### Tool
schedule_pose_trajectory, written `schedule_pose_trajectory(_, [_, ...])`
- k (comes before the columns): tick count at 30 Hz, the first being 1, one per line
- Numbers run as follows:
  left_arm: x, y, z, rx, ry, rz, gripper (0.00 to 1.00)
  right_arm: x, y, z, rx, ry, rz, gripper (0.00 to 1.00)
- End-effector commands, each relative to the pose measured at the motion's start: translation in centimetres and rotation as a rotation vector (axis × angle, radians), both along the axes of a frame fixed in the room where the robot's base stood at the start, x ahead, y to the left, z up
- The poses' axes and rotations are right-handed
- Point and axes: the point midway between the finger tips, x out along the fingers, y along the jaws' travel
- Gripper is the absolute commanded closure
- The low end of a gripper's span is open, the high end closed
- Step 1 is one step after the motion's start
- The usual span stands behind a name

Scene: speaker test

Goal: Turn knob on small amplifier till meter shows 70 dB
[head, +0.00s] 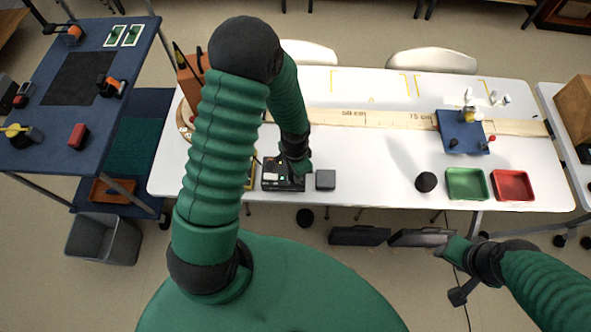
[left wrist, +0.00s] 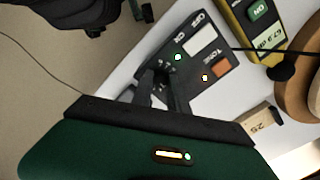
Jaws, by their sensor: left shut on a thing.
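The small black amplifier (head: 270,182) stands near the table's front edge. In the left wrist view the amplifier (left wrist: 215,68) shows OFF, ON and TONE labels, a green light and an orange square. My left gripper (left wrist: 160,88) is shut at the amplifier's knob, which its fingers mostly hide. In the head view the left gripper (head: 292,168) is over the amplifier. The yellow meter (left wrist: 237,18) lies beside it, and its tilted display seems to read 67.9 dB. My right gripper (head: 438,243) is low at the table's front, away from the amplifier; its fingers are unclear.
A grey block (head: 325,180) stands just right of the amplifier. A black ball-like object (head: 426,182), a green tray (head: 466,184) and a red tray (head: 512,185) are farther right. A long wooden ruler (head: 390,119) crosses the table behind. The table's middle is clear.

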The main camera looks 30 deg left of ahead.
Motion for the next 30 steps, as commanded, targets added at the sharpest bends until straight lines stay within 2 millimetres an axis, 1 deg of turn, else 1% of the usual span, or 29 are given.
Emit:
schedule_pose_trajectory(7, [0.15,0.14,0.15,0.001,-0.004,-0.052,1.00,0.00,0.00,0.39,0.000,0.000,0.000,0.58])
schedule_pose_trajectory(20, [0.18,0.16,0.13,0.002,-0.004,-0.058,1.00,0.00,0.00,0.39,0.000,0.000,0.000,0.58])
schedule_pose_trajectory(21, [0.18,0.16,0.14,0.002,-0.004,-0.058,0.75,0.00,0.00,0.39,0.000,0.000,0.000,0.58])
schedule_pose_trajectory(24, [0.14,0.13,0.11,0.002,-0.003,-0.058,0.62,0.00,0.00,0.39,0.000,0.000,0.000,0.58])
schedule_pose_trajectory(25, [0.12,0.12,0.10,0.002,-0.003,-0.059,0.58,0.00,0.00,0.39,0.000,0.000,0.000,0.58])
schedule_pose_trajectory(30, [0.09,0.07,0.05,0.001,-0.002,-0.059,0.58,0.00,0.00,0.37,0.000,0.000,0.000,0.58])
